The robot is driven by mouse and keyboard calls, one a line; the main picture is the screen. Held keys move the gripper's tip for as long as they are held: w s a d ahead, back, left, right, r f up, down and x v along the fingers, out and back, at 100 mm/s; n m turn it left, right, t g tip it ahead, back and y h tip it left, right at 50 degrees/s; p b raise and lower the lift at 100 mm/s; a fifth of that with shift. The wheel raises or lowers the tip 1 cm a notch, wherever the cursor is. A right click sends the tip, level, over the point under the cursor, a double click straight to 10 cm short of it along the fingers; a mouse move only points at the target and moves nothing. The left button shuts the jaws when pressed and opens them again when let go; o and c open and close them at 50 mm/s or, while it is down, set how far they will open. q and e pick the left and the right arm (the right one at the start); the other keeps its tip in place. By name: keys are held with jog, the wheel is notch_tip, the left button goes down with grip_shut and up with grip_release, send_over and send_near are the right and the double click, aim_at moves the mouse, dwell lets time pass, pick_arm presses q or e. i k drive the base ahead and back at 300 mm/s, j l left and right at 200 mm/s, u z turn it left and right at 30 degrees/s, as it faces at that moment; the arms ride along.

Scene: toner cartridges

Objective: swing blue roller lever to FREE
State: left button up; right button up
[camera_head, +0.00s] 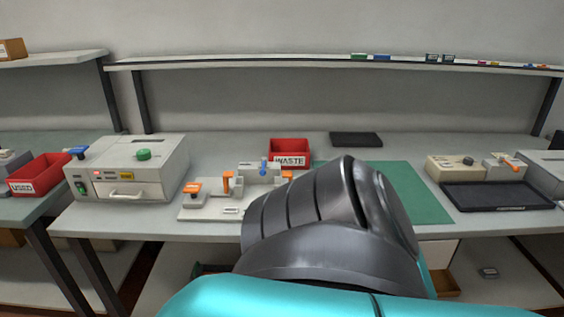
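A small upright blue part (264,166) stands at the back of a pale fixture with orange clamps (208,212), left of centre on the bench. A second blue handle (77,152) sticks out at the left side of the beige machine (160,157). I cannot tell which of the two is the roller lever, and no FREE marking is readable. My own teal and black arm fills the lower middle and hides the fixture's right part. Neither gripper shows.
A red WASTE bin (290,147) stands behind the fixture and a red USED bin (41,175) at the far left. A green mat (425,200) lies right of my arm, partly hidden. A dark tray (497,196) and small beige devices (453,169) sit at right.

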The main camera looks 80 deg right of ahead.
aim_at(263, 172)
jog(key=z, duration=1.5)
jog(key=l+z, duration=0.1)
jog(key=z, duration=0.3)
jog(key=l+z, duration=0.15)
jog(key=z, duration=0.2)
jog(key=i+l+z, duration=0.1)
jog(key=z, duration=0.3)
jog(key=i+l, duration=0.25)
jog(key=l, duration=0.15)
jog(key=i+l, duration=0.2)
jog(key=l, duration=0.15)
